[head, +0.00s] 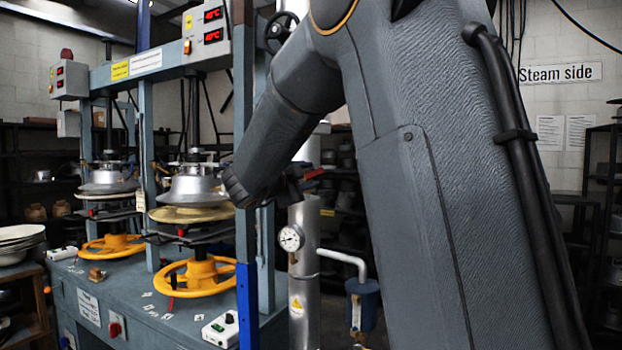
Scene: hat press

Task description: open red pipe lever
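A small red lever (314,173) shows at the upright silver pipe (304,265), right of the press. My arm reaches down from the top, and my dark gripper (293,184) is at its end, just left of the lever. The gripper overlaps the pipe area in this view, and its fingers are small and dark. I cannot tell whether they touch the lever or whether they are open or shut. Part of the lever and its valve may be hidden behind the gripper.
A round gauge (291,238) sits on the pipe below the gripper. A blue steel post (247,305) and the hat press with yellow handwheels (195,277) stand to the left. A blue canister (362,305) hangs on a side pipe. My arm blocks much of the right.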

